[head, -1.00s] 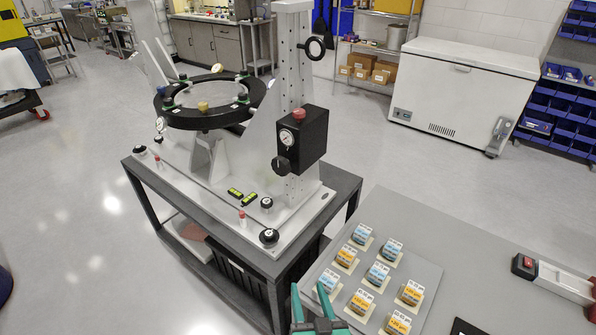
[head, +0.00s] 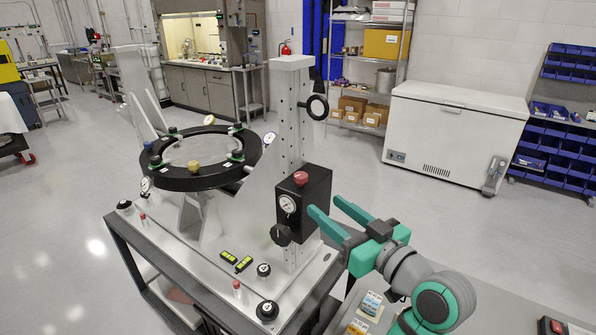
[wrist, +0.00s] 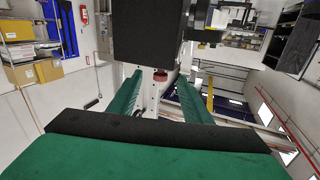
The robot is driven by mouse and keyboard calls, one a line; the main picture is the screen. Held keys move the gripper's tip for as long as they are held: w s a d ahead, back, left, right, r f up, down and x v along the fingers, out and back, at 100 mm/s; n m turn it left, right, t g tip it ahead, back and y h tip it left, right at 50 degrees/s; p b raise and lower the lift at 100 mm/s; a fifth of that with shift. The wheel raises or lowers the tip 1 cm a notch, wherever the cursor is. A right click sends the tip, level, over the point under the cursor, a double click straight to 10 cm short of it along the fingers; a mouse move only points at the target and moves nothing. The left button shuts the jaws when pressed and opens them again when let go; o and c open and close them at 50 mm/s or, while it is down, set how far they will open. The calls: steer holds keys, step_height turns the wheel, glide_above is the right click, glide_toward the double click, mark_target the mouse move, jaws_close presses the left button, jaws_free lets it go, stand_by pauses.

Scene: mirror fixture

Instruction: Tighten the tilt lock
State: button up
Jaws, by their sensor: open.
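The mirror fixture (head: 296,62) stands on a grey cart. Its upright column carries a black box (head: 318,192) with a red knob (head: 301,178) on top, a dial gauge (head: 287,204) and a black knob (head: 281,235). I cannot tell which part is the tilt lock. My gripper (head: 323,203) is open and empty at the right side of the box. One fingertip overlaps the box's right edge in the head view. In the upside-down wrist view, the black box (wrist: 148,30) fills the top middle, and the red knob (wrist: 160,75) shows between the fingers, apart from them.
A black ring (head: 205,183) holding a round mirror sits left of the column. A black ring handle (head: 317,107) juts from the column above the box. Gauges and small knobs (head: 267,310) stand on the base plate. A white chest freezer (head: 455,125) is behind, with open floor before it.

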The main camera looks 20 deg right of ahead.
mark_target(304, 179)
steer(key=shift+n+y, duration=0.4)
steer(key=shift+n, duration=0.2)
steer(key=w+a+r, duration=0.1)
steer(key=w, duration=0.2)
steer(key=w+a+r, duration=0.1)
steer(key=w, duration=0.2)
steer(key=w+a+r, duration=0.1)
steer(key=w, duration=0.2)
steer(key=shift+a, duration=0.15)
steer(key=shift+w, duration=0.5)
steer(key=c, duration=1.1)
